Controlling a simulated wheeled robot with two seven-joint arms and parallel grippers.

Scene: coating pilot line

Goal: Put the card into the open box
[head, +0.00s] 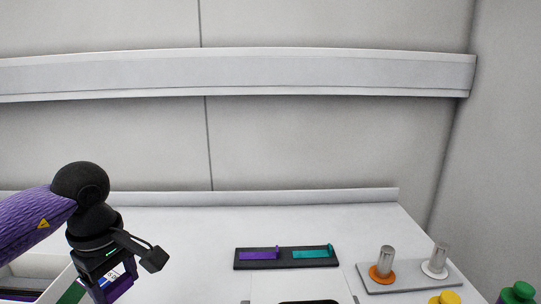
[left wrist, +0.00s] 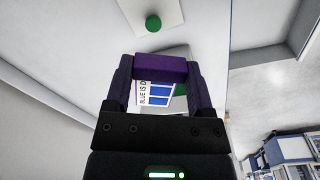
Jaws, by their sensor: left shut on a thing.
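My left gripper (head: 112,284) is low at the left in the head view, pointing down. It is shut on the card (head: 115,273), which is white with blue blocks and dark print. In the left wrist view the card (left wrist: 156,94) shows between the dark fingers of the gripper (left wrist: 160,70), behind a purple bar; part of its print reads "BLUE IS". A white-walled open box (head: 42,264) with a dark inside is at the lower left edge, left of the gripper and partly cut off. My right gripper is not in view.
A black rack (head: 262,265) with a purple and a teal piece lies mid-table. A grey plate (head: 412,279) at right carries two metal cylinders on orange and white discs. Green (head: 518,292) and yellow (head: 447,298) caps are at lower right. The table's back strip is clear.

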